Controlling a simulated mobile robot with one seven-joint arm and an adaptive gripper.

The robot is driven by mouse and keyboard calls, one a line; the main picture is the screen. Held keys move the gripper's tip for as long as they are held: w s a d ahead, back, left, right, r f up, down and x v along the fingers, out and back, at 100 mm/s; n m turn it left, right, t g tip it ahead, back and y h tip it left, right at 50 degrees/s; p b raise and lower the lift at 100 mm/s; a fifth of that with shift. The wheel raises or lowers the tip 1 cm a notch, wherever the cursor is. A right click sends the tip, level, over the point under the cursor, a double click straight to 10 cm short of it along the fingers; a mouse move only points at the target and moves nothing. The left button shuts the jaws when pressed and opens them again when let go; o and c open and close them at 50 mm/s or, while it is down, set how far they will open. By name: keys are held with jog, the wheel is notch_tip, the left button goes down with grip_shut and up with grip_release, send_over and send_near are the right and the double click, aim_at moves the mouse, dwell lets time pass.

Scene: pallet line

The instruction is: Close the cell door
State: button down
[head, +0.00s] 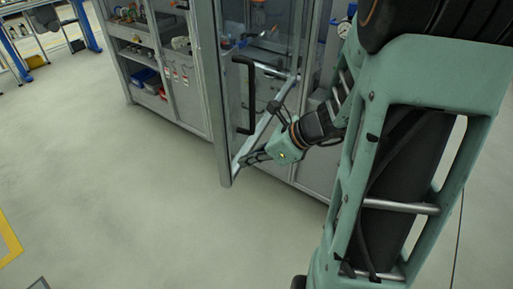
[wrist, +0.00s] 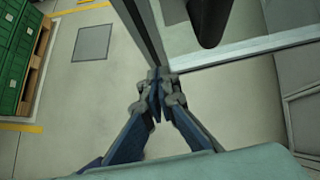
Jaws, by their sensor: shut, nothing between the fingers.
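The cell door (head: 222,120) is a grey-framed clear panel with a black bar handle (head: 245,95). It stands open, jutting out from the cell front. My gripper (head: 243,161) is low by the door's free bottom corner, on the right side of the door in the head view. In the wrist view the gripper (wrist: 158,82) has its fingers together and empty, with the tips at the corner where the door's post (wrist: 143,28) meets its bottom rail (wrist: 235,50). Whether they touch the frame, I cannot tell. The handle (wrist: 210,20) shows above the rail.
Grey cabinets with shelves and bins (head: 145,75) stand left of the door. The floor (head: 120,200) in front is clear. In the wrist view, green crates (wrist: 18,50) on a pallet stand at the left edge, beside a yellow floor line.

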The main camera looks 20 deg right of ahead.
jog(key=shift+w+a+r, duration=0.1)
jog(key=shift+w+a, duration=0.75)
jog(key=shift+a, duration=0.1)
